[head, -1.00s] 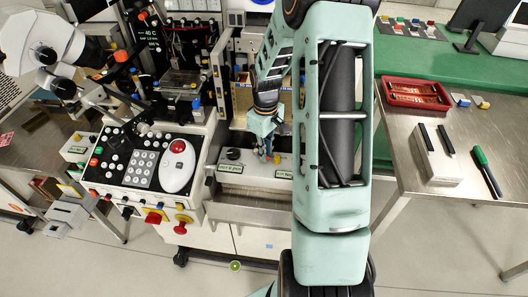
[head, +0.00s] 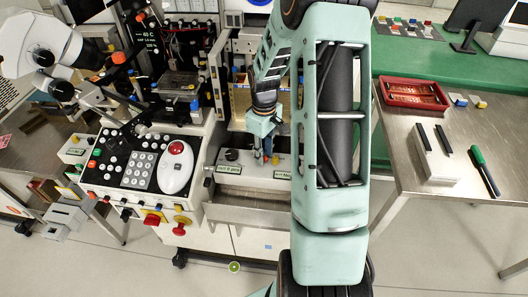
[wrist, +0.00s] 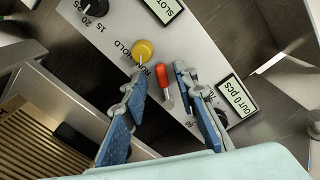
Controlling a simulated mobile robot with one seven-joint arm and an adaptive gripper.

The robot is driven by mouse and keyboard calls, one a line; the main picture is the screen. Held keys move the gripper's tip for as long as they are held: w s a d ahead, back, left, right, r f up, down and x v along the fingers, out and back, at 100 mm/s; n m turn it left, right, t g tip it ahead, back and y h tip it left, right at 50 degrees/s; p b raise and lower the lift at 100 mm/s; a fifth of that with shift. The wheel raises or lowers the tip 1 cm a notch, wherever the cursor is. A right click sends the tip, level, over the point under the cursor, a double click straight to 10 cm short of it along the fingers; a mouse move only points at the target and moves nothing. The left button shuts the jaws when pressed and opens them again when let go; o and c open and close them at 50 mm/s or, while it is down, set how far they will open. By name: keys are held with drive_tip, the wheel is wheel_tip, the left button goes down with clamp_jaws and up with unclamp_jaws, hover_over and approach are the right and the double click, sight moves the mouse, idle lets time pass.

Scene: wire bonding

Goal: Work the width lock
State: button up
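In the wrist view, a pale control panel (wrist: 213,68) holds a small red-handled lever (wrist: 164,75), a round yellow knob (wrist: 142,50) and black dials. I cannot read which control is labelled as the width lock. My gripper (wrist: 160,82) is open, its two blue-padded fingers pointing at the panel. The red lever stands between the fingertips, with a gap on each side. The yellow knob is just beyond the left fingertip. In the head view, my gripper (head: 264,154) is over the panel (head: 226,182) and hides part of it.
A black dial (wrist: 95,7) and two small displays, one reading "OUT 0 pcs" (wrist: 237,99), flank the controls. A slatted tan part (wrist: 45,145) lies at lower left. In the head view, a keypad console (head: 137,165) stands left and a steel table (head: 445,140) right.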

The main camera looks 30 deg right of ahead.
drive_tip(key=shift+r, duration=0.1)
wheel_tip(320, 180, up, 12)
idle(0.4)
idle(0.4)
